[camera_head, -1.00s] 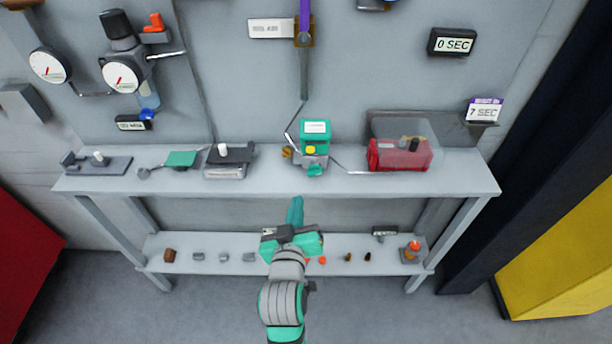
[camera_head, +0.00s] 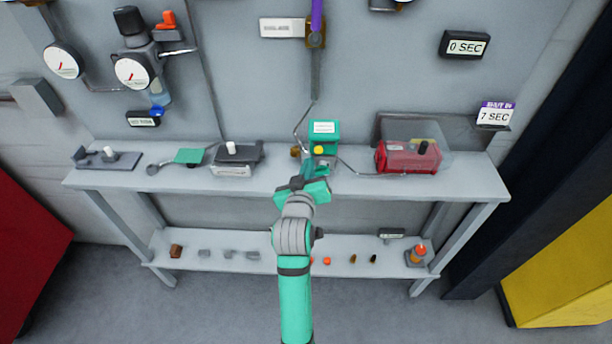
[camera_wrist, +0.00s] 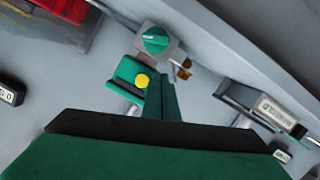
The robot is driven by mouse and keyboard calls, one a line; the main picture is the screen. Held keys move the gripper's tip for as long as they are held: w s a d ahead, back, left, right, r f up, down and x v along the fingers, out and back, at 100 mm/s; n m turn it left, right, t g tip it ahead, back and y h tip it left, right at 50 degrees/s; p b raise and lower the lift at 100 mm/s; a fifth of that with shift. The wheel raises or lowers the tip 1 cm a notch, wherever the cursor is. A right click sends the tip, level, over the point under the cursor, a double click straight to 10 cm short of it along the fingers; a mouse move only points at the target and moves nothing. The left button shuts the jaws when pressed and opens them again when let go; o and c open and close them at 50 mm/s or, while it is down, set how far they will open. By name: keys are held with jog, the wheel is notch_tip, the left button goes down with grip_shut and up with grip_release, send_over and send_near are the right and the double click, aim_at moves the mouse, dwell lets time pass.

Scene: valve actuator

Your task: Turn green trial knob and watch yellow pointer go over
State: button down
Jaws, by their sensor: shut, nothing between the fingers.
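The valve actuator (camera_head: 323,133) is a small green-topped unit with a white label, on the shelf against the wall panel. A round yellow spot (camera_head: 318,150) on its front, the likely pointer, also shows in the wrist view (camera_wrist: 143,81). The green knob (camera_wrist: 155,41) is round with a ridge across its face, on a grey body beside the yellow spot. My gripper (camera_head: 312,170) is shut and empty, just in front of the actuator; in the head view it overlaps the knob area. In the wrist view its fingers (camera_wrist: 161,92) end short of the knob; contact is not visible.
On the shelf (camera_head: 350,186), a red box (camera_head: 400,158) under a clear cover stands right and a grey block with a white knob (camera_head: 236,157) stands left. A thin pipe runs beside the actuator. Small parts line the lower shelf (camera_head: 220,264). Gauges hang upper left.

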aim_at(322, 173)
jog(key=shift+s+d+f, duration=0.1)
jog(key=shift+d+f, duration=0.15)
jog(key=shift+f, duration=0.35)
jog(key=shift+s+d+f, duration=0.1)
jog(key=shift+d+f, duration=0.15)
jog(key=shift+f, duration=0.3)
jog(key=shift+d+f, duration=0.25)
jog(key=shift+f, duration=0.35)
jog(key=shift+a+f+n, duration=0.15)
jog(key=shift+a+n, duration=0.05)
jog(key=shift+n, duration=0.2)
